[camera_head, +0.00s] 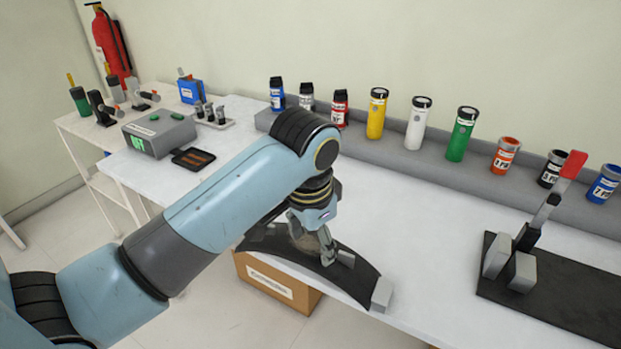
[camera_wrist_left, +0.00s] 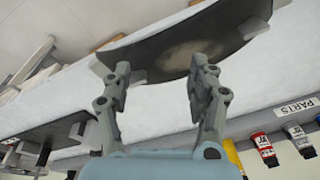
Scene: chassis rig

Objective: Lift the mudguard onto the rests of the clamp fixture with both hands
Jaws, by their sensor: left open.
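The mudguard (camera_head: 352,277) is a dark curved strip near the table's front edge, with a light grey block at its right end. It also spans the top of the left wrist view (camera_wrist_left: 150,50), with a paler patch on it. My left gripper (camera_head: 335,256) points down at the mudguard's middle; its fingers (camera_wrist_left: 160,68) are apart, and contact cannot be told. My arm hides part of the mudguard. The clamp fixture (camera_head: 570,300) lies at the right: a black plate, grey rest blocks (camera_head: 521,271) and a red-handled lever (camera_head: 572,165). My right gripper is out of sight.
A grey shelf (camera_head: 350,137) with several coloured canisters runs along the back. A grey box with a green display (camera_head: 158,133) stands at the left. A cardboard box (camera_head: 275,284) is below the table's front edge. White tabletop (camera_head: 430,235) is clear between mudguard and fixture.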

